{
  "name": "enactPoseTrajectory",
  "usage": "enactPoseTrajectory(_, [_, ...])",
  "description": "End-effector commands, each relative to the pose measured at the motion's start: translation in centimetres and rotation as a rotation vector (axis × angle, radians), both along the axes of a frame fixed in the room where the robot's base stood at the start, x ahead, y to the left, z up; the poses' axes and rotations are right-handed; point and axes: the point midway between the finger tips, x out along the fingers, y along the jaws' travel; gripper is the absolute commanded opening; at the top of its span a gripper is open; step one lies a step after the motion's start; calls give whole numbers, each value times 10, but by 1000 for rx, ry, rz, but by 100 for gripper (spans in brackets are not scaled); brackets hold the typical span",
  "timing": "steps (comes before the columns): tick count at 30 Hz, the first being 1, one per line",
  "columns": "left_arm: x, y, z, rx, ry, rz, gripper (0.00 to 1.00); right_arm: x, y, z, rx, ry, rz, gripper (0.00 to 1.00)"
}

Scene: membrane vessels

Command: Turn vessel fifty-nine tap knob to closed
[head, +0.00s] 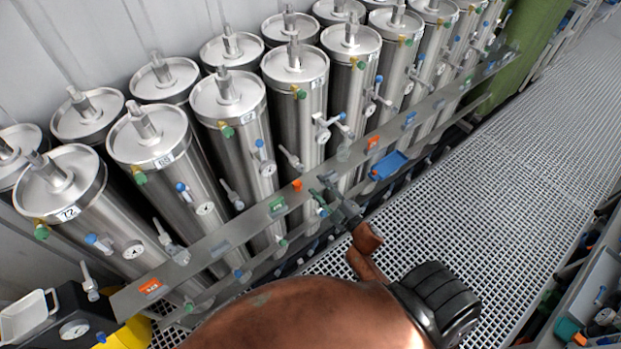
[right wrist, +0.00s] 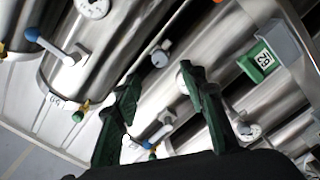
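A row of upright steel vessels stands along the wall in the head view. One front vessel (head: 70,190) reads 72; the number on the vessel (head: 297,120) behind my right gripper is too small to read surely, so I cannot confirm which is fifty-nine. That vessel has a white tap with a blue knob (head: 342,116) on its right side. My right gripper (head: 325,190) is in front of the vessels, near the rail. In the right wrist view the right gripper (right wrist: 158,72) has its fingers apart, with nothing between them. A blue knob (right wrist: 32,35) shows at the left. My left gripper is out of view.
A metal rail (head: 225,235) with orange, green and blue tags runs before the vessels. A green tag (right wrist: 259,60) shows near the right finger in the wrist view. A blue tray (head: 388,165) hangs on the rail. The grating floor (head: 470,190) is clear at the right.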

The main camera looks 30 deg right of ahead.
Motion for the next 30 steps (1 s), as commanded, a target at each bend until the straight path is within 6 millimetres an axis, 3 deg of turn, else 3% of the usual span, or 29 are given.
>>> enactPoseTrajectory(7, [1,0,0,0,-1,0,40,-26,-2,0,0,0,0,39])
enactPoseTrajectory(25, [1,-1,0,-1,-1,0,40,-28,-2,-1,2,1,-1,39])
enactPoseTrajectory(28, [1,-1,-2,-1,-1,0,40,-29,-3,-17,21,27,-9,39])
enactPoseTrajectory(30, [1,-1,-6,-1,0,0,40,-31,-5,-45,54,72,-25,39])
